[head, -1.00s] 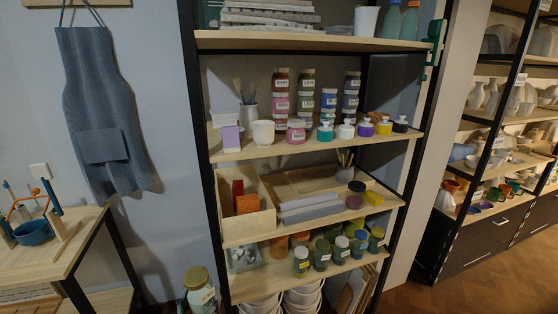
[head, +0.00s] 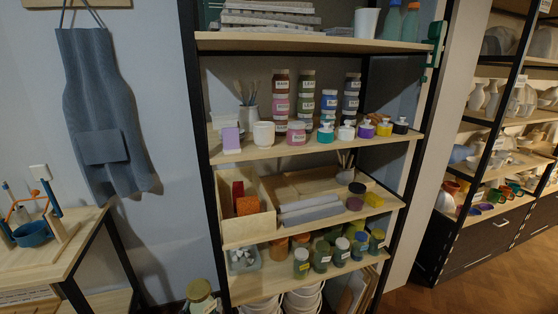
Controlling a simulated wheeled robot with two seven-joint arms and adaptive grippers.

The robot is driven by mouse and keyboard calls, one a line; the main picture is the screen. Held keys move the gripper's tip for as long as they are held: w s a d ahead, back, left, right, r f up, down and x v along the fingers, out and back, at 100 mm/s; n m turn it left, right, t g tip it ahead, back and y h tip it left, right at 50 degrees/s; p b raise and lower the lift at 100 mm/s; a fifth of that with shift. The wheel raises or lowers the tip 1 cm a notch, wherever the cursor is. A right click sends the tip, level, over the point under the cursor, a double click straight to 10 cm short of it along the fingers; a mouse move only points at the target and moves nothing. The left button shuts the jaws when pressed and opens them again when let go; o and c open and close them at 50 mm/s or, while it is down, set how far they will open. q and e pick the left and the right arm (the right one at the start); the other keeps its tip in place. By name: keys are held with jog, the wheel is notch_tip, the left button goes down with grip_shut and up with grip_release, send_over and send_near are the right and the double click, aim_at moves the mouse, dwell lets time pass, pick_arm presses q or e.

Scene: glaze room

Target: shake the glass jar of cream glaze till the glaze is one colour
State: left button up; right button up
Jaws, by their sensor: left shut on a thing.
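The glass jar (head: 207,303) shows at the bottom edge of the head view, left of the shelf rack. It has a gold-coloured lid (head: 198,289), a pale greenish body and part of a white label. It leans a little. Most of its body is cut off by the picture's edge, so I cannot tell whether the glaze is one colour. My left gripper (head: 184,307) shows only as a dark bit beside the jar. It is shut on the jar, with its fingers mostly out of view. My right gripper is not in view.
A shelf rack (head: 300,146) with jars, bottles and boxes stands close to the right of the jar. A wooden table (head: 75,245) with a blue bowl (head: 34,234) is at the left. A blue apron (head: 100,110) hangs on the wall. Bare wall lies between table and rack.

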aim_at(201, 299)
pick_arm(q)
notch_tip(201, 299, up, 5)
jog(key=shift+f, duration=2.25)
